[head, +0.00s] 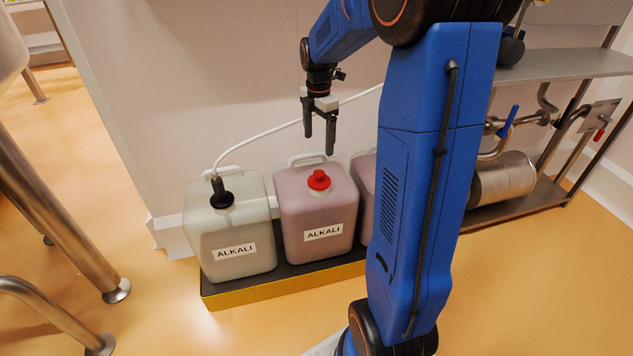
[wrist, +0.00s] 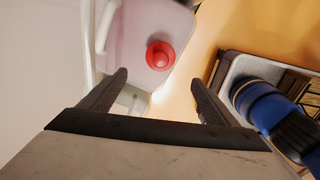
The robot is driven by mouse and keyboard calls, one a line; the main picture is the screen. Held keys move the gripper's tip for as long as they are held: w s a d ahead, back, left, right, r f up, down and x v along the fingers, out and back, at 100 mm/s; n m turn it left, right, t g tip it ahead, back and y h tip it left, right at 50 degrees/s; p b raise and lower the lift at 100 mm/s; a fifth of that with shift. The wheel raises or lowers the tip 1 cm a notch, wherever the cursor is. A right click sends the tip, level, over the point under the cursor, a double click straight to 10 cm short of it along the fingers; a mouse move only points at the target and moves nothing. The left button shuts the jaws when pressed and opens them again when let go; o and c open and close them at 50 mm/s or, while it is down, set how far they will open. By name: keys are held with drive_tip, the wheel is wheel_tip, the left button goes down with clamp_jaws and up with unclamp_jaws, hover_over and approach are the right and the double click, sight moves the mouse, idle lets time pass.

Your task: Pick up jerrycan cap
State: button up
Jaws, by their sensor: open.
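The red jerrycan cap (head: 318,180) sits on top of the middle jerrycan (head: 312,222), a pinkish translucent can labelled ALKALI. In the wrist view the red cap (wrist: 160,56) shows beyond the fingertips, slightly left of centre between them. My gripper (head: 319,138) is open and empty, pointing down above the middle jerrycan. It is apart from the cap. In the wrist view both dark fingers of my gripper (wrist: 160,80) are spread wide with nothing between them.
A whitish ALKALI jerrycan (head: 230,228) with a black fitting and hose (head: 250,139) stands left. A third can (head: 364,180) is partly hidden behind my arm. All stand on a yellow-edged tray (head: 232,297) by the wall. A steel rack (head: 555,65) with piping stands right.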

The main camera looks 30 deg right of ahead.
sight(320, 172)
wheel_tip(320, 172, down, 10)
drive_tip(key=shift+d+f, duration=0.15)
drive_tip(key=shift+f, duration=1.2)
drive_tip(key=shift+d+f, duration=0.15)
drive_tip(key=shift+f, duration=1.15)
drive_tip(key=c, duration=1)
